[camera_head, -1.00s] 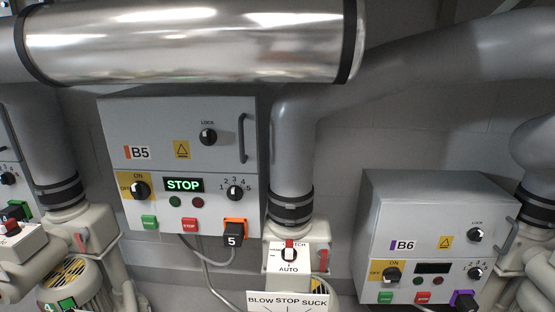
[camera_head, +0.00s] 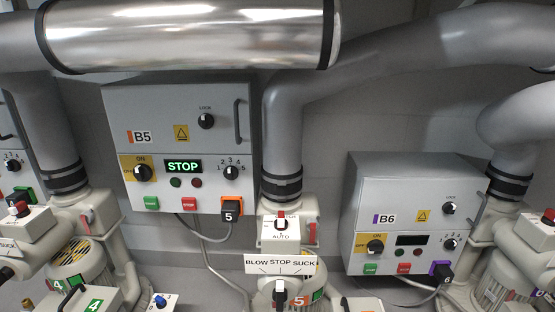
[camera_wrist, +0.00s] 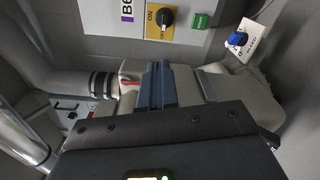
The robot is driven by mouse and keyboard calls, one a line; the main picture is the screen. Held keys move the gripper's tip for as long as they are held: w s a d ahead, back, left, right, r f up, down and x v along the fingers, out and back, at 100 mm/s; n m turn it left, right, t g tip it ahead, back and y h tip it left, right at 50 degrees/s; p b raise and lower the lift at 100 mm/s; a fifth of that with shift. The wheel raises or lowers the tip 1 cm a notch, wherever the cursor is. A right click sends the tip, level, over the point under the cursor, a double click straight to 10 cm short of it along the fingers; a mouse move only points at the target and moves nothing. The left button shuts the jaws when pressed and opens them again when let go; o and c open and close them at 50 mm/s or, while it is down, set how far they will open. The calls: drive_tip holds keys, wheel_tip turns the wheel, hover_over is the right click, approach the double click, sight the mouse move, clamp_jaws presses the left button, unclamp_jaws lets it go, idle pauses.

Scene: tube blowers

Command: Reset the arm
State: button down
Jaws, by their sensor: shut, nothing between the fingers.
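My gripper (camera_wrist: 157,84) shows in the wrist view as two blue-grey fingers pressed together, shut and empty. Behind the fingers are a pale blower housing (camera_wrist: 215,84) and a grey pipe (camera_wrist: 50,80) with black clamp rings; I cannot tell how far away they are. The B6 control box (camera_wrist: 180,15) is above the fingers, with its black knob on a yellow ON plate. No part of my arm shows in the head view.
In the head view, the B5 box (camera_head: 222,100) displays STOP. The B6 box (camera_head: 357,200) is at right with a dark display. A shiny duct (camera_head: 190,35) crosses the top. Blower 5 (camera_head: 300,298) and blower 4 (camera_head: 95,295) stand low. A blue knob (camera_wrist: 237,39) shows in the wrist view.

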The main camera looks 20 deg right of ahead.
drive_tip(key=s+a+r+m+y, duration=0.1)
drive_tip(key=s+a+r+m, duration=0.25)
drive_tip(key=s+a, duration=0.35)
drive_tip(key=s+a+r+m+y, duration=0.1)
drive_tip(key=s+a+r+m, duration=0.1)
drive_tip(key=s+a+m, duration=0.55)
drive_tip(key=s+a+r+m+g+y, duration=0.3)
drive_tip(key=s+r+m, duration=0.4)
drive_tip(key=s+r, duration=0.8)
wheel_tip(320, 180, up, 32)
drive_tip(key=p, duration=3.3)
drive_tip(key=shift+s+a+r+t, duration=0.15)
drive_tip(key=shift+s+a+t, duration=0.15)
drive_tip(key=shift+s, duration=0.1)
drive_tip(key=shift+d, duration=0.15)
